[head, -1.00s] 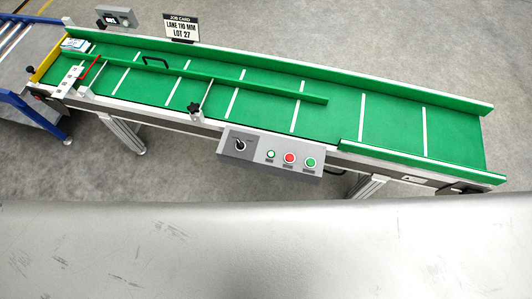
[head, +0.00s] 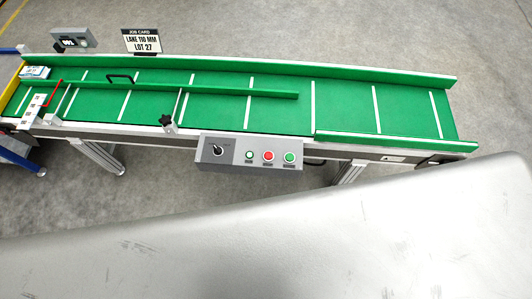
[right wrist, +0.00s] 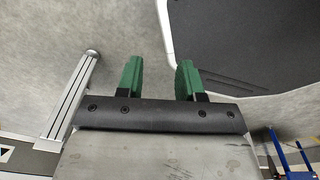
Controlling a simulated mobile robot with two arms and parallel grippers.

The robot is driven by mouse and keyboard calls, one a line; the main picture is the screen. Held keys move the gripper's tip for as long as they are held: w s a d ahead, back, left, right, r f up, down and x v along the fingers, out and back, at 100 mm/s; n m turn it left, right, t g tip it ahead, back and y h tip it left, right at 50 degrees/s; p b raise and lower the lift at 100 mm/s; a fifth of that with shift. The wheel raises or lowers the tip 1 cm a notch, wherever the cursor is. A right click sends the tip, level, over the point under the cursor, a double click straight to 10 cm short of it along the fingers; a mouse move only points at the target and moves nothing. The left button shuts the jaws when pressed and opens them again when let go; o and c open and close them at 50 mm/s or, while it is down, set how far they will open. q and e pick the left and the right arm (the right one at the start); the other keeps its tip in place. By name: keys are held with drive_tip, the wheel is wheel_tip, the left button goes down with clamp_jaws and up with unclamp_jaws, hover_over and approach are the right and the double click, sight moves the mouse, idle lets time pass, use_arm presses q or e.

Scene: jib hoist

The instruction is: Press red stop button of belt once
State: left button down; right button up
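The red stop button (head: 268,156) is on a grey control box (head: 225,163) fixed to the near side of the green belt (head: 345,105). A black selector knob (head: 217,150) is at the left end of the box. My right gripper (right wrist: 157,80) shows in the right wrist view with its two green fingers apart and nothing between them. The control box is not recognisable in that view. My left gripper is not in view.
A job card (head: 142,41) and a small display box (head: 71,41) stand behind the belt. A small box (head: 36,72) lies at the belt's left end. A grey leg (right wrist: 72,100) stands left of my right gripper. Open floor lies before the belt.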

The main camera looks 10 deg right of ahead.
drive_tip(key=shift+s+a, duration=0.15)
drive_tip(key=shift+a, duration=0.1)
drive_tip(key=shift+c, duration=0.2)
